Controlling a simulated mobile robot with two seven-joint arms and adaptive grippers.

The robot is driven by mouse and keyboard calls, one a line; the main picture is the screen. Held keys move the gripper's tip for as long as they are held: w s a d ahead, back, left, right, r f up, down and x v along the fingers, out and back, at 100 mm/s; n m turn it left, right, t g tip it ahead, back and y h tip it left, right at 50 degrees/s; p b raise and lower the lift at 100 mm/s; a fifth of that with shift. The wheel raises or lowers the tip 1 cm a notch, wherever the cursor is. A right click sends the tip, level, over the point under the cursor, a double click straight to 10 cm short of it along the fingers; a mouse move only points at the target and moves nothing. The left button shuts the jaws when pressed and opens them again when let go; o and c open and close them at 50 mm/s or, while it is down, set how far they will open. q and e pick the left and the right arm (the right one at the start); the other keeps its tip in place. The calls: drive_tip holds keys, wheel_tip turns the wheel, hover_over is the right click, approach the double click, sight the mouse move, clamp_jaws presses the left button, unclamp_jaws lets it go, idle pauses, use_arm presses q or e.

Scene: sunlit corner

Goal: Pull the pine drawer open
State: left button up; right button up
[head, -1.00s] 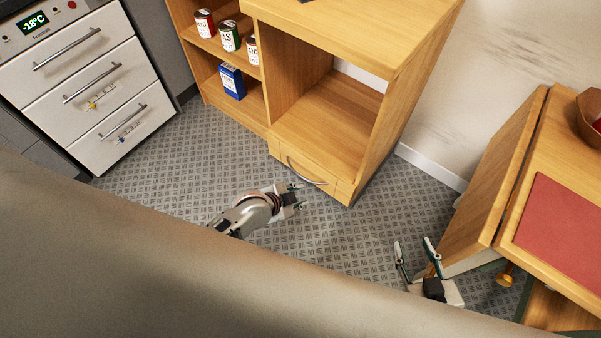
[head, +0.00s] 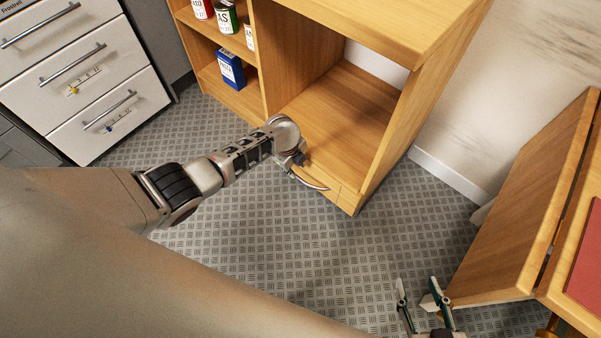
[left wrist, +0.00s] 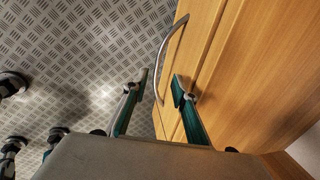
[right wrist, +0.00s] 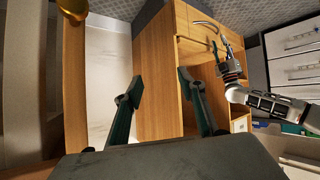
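The pine drawer (head: 326,178) is at the bottom of the open pine cabinet, with a curved metal handle (head: 312,184). Its front looks shut; my left arm hides part of it. My left gripper (head: 292,163) is at the handle's left end. In the left wrist view its fingers (left wrist: 160,84) are open, with the lower end of the handle (left wrist: 161,97) appearing between them. I cannot tell whether they touch it. The drawer front (left wrist: 196,48) also shows there. My right gripper (head: 421,293) is open and empty, away at lower right.
Cans (head: 226,18) and a blue box (head: 231,69) stand on side shelves of the cabinet. A white freezer drawer unit (head: 85,85) is at upper left. A wooden table with a hanging leaf (head: 525,205) is at right, near my right gripper. The patterned floor (head: 300,260) before the drawer is clear.

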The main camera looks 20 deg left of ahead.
sight(299, 176)
use_arm(q)
drive_tip(key=f+b, duration=0.1)
drive_tip(key=f, duration=0.1)
drive_tip(key=f+b, duration=0.1)
drive_tip(key=f, duration=0.2)
drive_tip(key=f+b, duration=0.2)
drive_tip(key=shift+w+d+f, duration=0.25)
drive_tip(key=shift+w+f, duration=0.15)
drive_tip(key=shift+w+r, duration=0.15)
drive_tip(key=shift+w, duration=0.15)
use_arm(e)
drive_tip(key=shift+m+t+y, duration=0.4)
drive_tip(key=shift+m+y, duration=0.1)
drive_tip(key=a, duration=0.1)
drive_tip(key=w+a+r, duration=0.1)
drive_tip(key=a+r, duration=0.1)
drive_tip(key=a, duration=0.1)
drive_tip(key=shift+w+r, duration=0.15)
drive_tip(key=shift+w, duration=0.2)
use_arm(q)
clamp_jaws()
